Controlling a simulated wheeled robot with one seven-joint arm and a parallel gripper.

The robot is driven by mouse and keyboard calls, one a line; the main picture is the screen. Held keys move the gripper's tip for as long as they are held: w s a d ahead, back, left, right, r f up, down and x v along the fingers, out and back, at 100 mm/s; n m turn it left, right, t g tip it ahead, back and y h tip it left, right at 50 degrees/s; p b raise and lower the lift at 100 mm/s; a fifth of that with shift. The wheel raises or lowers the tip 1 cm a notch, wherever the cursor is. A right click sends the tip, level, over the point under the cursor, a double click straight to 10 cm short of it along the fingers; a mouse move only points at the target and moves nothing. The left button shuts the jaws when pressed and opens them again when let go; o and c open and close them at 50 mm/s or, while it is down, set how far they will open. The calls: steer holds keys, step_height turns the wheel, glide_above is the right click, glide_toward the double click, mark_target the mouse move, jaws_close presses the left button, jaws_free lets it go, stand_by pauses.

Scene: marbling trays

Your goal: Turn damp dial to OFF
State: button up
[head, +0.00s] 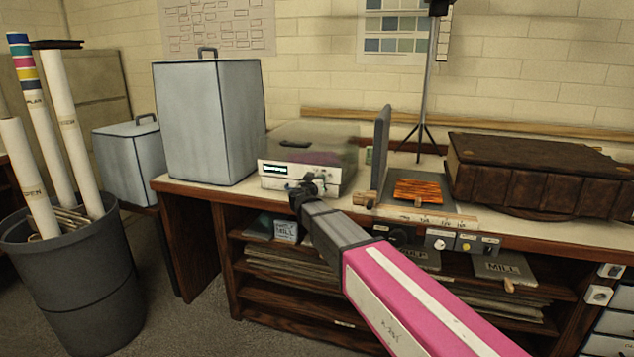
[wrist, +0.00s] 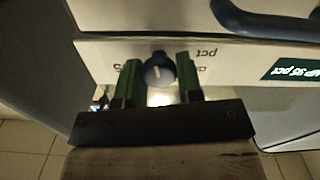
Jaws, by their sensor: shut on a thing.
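A humidity box (head: 310,165) with a clear lid and a pale front panel stands on the bench. The damp dial (wrist: 158,68), a dark round knob with a pale pointer mark, is on this panel. In the wrist view my gripper (wrist: 159,80) has its two green fingers on either side of the dial, shut on it. Upside-down lettering and a green display (wrist: 291,68), which seems to read "UP 95 pct", show on the panel. In the head view my gripper (head: 308,187) is at the panel and hides the dial. The dial's exact setting is unclear.
A tall grey-blue box (head: 210,120) stands left of the humidity box. To the right are an upright grey panel (head: 379,150), an orange marbled piece (head: 416,190) and a brown leather case (head: 540,175). Shelves below hold stacked sheets. A grey bin (head: 80,295) is at far left.

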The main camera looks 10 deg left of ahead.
steer(key=n, duration=0.5)
steer(key=shift+a+n, duration=0.1)
steer(key=shift+n, duration=0.2)
steer(key=n, duration=0.5)
steer(key=shift+f, duration=0.1)
steer(key=n, duration=0.5)
steer(key=shift+f+n, duration=0.1)
steer(key=shift+n, duration=0.3)
steer(key=n, duration=0.5)
steer(key=shift+f, duration=0.1)
steer(key=o, duration=0.9)
